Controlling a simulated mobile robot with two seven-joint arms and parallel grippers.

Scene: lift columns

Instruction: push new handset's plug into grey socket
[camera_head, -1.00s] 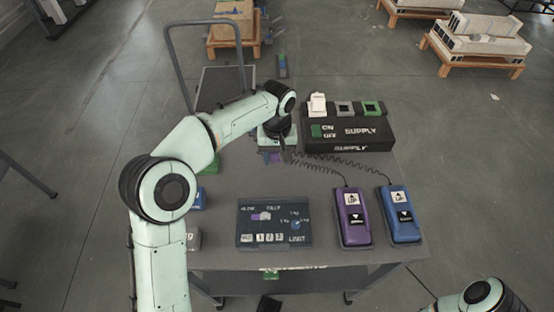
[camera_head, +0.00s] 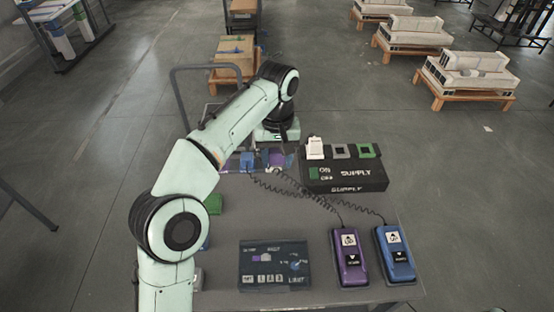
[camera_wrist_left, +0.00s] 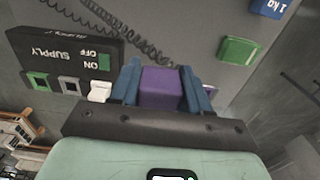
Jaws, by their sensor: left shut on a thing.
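My left gripper (camera_head: 270,150) is beyond the far left end of the supply box. In the left wrist view it is shut on a purple plug (camera_wrist_left: 160,88) between its blue fingers. My right gripper is out of view.
A dark control panel (camera_head: 274,265) lies on the front of the grey table (camera_head: 300,222). A green block (camera_wrist_left: 240,50) and a blue weight (camera_wrist_left: 272,8) lie at the left. The middle of the table is mostly clear apart from the cords.

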